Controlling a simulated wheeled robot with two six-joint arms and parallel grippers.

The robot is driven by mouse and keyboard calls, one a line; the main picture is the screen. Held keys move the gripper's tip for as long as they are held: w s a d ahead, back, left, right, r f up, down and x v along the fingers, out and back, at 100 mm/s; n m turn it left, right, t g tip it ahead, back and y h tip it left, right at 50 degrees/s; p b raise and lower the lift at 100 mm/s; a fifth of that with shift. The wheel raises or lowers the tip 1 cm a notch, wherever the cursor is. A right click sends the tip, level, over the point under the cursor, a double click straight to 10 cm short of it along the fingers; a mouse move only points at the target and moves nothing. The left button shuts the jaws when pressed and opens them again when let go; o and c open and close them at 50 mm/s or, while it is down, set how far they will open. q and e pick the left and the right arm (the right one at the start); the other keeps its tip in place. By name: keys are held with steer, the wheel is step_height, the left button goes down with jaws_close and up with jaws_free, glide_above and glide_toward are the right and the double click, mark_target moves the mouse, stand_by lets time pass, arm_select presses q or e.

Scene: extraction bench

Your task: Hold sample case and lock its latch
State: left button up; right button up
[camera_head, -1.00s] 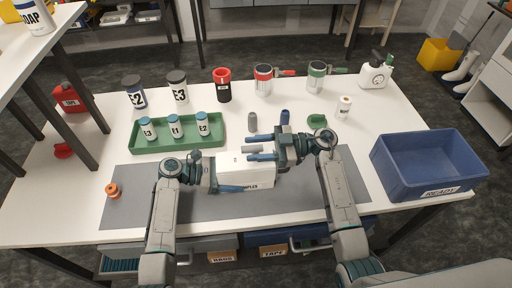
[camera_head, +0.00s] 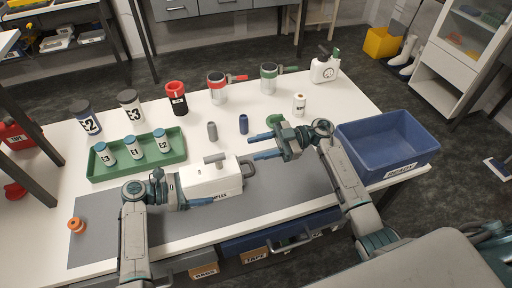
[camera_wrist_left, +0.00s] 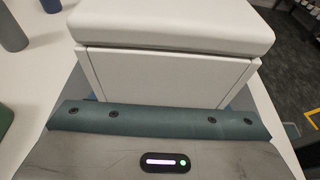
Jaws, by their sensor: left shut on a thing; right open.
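The white sample case (camera_head: 208,180) stands on the grey mat with its lid down. A grey handle or latch bar (camera_head: 215,158) shows on its top, and a dark loop (camera_head: 247,169) on its right end. My left gripper (camera_head: 190,200) is shut on the case at its left end. In the left wrist view the case (camera_wrist_left: 170,70) fills the middle, close to the gripper body; the fingertips are hidden. My right gripper (camera_head: 266,145) is open and empty, to the right of the case and apart from it. I cannot tell the latch state.
A blue bin (camera_head: 390,145) is at the right, and an orange ring (camera_head: 76,225) at the mat's left.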

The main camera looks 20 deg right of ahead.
arm_select(q)
steer(key=o, duration=1)
steer(key=shift+c, duration=0.2)
